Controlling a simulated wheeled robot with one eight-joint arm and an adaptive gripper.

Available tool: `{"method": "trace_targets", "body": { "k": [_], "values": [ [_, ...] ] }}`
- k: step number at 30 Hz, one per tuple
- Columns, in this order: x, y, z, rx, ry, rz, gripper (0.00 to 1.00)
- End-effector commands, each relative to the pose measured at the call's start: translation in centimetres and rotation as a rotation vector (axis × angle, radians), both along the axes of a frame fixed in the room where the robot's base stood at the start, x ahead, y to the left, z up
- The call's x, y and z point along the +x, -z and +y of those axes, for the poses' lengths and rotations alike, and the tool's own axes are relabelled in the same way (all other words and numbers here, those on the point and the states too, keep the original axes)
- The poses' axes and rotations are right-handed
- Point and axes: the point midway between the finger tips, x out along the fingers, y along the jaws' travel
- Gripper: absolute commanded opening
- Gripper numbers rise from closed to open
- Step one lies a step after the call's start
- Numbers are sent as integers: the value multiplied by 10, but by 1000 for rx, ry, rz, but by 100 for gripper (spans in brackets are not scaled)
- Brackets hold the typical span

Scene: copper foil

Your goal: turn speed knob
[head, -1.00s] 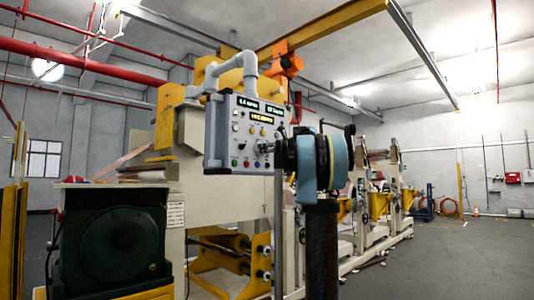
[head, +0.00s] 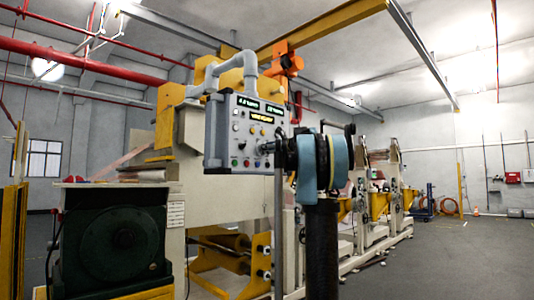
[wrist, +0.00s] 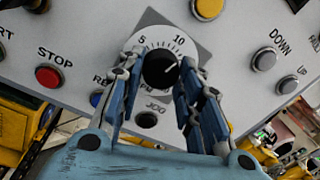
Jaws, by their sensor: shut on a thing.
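The speed knob (wrist: 161,68) is a black round knob with a white pointer line, on a white dial marked 5 and 10, seen in the wrist view. The pointer is toward the upper right of the knob. My gripper (wrist: 160,78) has a blue finger on each side of the knob and is shut on it. The grey control panel (head: 222,128) with lit displays carries the knob. In the head view my gripper (head: 268,148) reaches the panel's right side, and my wrist hides part of that area.
Around the knob are a red STOP button (wrist: 48,77), a yellow button (wrist: 209,8), a grey DOWN button (wrist: 264,59), an UP button (wrist: 288,85) and a black JOG button (wrist: 146,119). A grey post stands below the panel. Open floor (head: 460,260) lies at the right.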

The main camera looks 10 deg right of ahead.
Motion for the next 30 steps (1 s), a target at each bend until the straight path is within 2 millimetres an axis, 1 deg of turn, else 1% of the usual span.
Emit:
{"method": "trace_targets", "body": {
  "k": [30],
  "values": [
    [1,2,-2,-777,-3,-563,9]
  ]
}}
